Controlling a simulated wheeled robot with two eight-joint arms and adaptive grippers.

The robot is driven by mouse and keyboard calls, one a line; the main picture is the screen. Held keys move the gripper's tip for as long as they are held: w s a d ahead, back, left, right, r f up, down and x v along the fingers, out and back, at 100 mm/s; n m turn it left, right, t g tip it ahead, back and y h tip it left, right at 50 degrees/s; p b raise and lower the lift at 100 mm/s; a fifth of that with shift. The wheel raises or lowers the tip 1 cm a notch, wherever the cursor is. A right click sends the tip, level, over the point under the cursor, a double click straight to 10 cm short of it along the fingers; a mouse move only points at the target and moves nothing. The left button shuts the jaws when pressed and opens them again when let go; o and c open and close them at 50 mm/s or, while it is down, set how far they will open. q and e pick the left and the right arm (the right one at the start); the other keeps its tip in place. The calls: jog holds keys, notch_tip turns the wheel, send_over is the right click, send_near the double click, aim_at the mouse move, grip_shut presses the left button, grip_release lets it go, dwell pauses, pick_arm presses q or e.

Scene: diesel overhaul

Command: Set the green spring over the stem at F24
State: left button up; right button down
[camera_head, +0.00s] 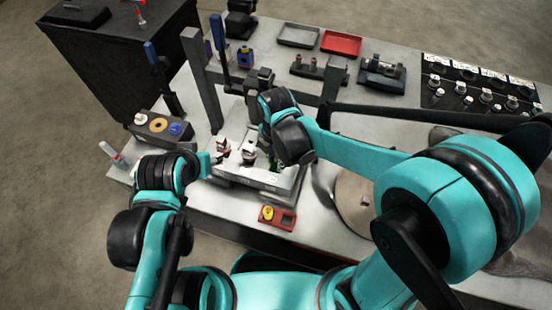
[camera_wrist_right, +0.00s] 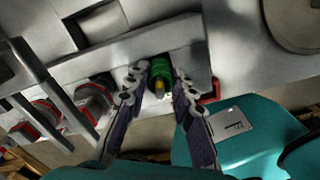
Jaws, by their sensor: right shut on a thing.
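The green spring (camera_wrist_right: 160,68) is between the fingertips of my right gripper (camera_wrist_right: 161,80) in the right wrist view. A yellowish tip shows in its near end. My right gripper is shut on it, at the edge of a grey metal block (camera_wrist_right: 120,62). In the head view the block (camera_head: 262,178) lies under my right wrist, which mostly hides the spring. I cannot tell whether the spring is around a stem; no F24 label is readable. My left gripper (camera_head: 217,158) is beside the block's left end; its fingers are too small to read.
Red-and-white parts (camera_head: 222,146) stand at the block's left. A red tray with a yellow part (camera_head: 278,217) lies in front of it. A grey post (camera_head: 200,80) rises behind. A round plate (camera_head: 355,200) lies to the right. A red tray (camera_head: 341,42) is at the back.

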jog(key=shift+f, duration=0.25)
dwell(0.3)
jog(key=c, duration=0.8)
grip_release()
jog(key=shift+r, duration=0.15)
jog(key=shift+r+p, duration=2.9)
jog(key=shift+r, duration=0.95)
